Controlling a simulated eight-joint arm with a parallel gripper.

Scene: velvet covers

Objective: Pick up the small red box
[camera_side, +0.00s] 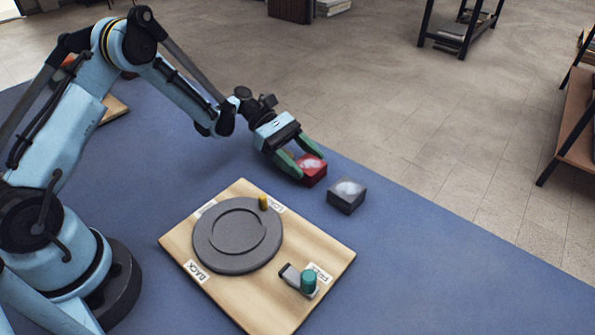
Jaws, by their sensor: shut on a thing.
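The small red box (313,170) is at the far side of the blue surface, right of centre, with a pale shiny patch on its top. My gripper (304,164) has green fingers and is shut on the red box, one finger on each side of it. The near finger hides part of the box's left side. I cannot tell whether the box touches the surface or is slightly above it.
A dark grey box (346,196) stands just right of the red box. The blue surface (440,255) is clear to the right.

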